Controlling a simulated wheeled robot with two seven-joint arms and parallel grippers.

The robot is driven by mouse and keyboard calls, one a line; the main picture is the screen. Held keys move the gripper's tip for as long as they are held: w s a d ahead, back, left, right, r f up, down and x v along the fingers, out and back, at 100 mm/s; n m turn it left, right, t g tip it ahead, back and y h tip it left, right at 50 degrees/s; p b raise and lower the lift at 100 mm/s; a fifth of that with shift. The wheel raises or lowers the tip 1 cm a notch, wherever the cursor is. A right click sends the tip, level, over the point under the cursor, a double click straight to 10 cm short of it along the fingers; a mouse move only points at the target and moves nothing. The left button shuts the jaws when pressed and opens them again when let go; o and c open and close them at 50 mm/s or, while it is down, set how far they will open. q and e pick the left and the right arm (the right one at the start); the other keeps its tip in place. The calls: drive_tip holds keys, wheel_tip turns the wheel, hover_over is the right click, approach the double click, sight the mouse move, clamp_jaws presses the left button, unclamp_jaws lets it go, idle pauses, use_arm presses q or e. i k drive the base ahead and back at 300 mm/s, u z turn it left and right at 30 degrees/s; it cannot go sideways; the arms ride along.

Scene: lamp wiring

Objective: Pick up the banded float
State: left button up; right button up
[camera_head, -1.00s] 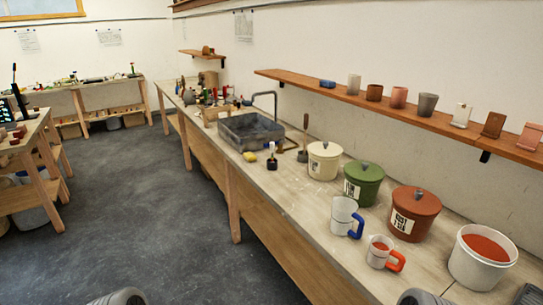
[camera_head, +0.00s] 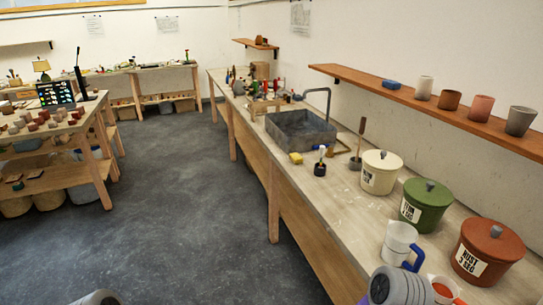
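I cannot make out a banded float in the head view. A grey rounded part of my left arm shows at the bottom left edge, and a similar part of my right arm shows at the bottom right, in front of the long workbench (camera_head: 310,200). No gripper fingers show for either arm. The distant small items on the benches are too small to tell apart.
The workbench holds a grey sink (camera_head: 300,131), a yellow sponge (camera_head: 296,158), a cream pot (camera_head: 381,173), a green pot (camera_head: 425,206), a red-brown pot (camera_head: 487,251) and a white jug (camera_head: 399,241). A wooden rack (camera_head: 101,158) stands left. The grey floor (camera_head: 185,200) between is clear.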

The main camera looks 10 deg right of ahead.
sight(321, 148)
drive_tip(key=u, duration=0.65)
drive_tip(key=i, duration=1.95)
drive_tip(key=z, duration=0.85)
drive_tip(key=i, duration=1.15)
drive_tip(key=z, duration=1.1)
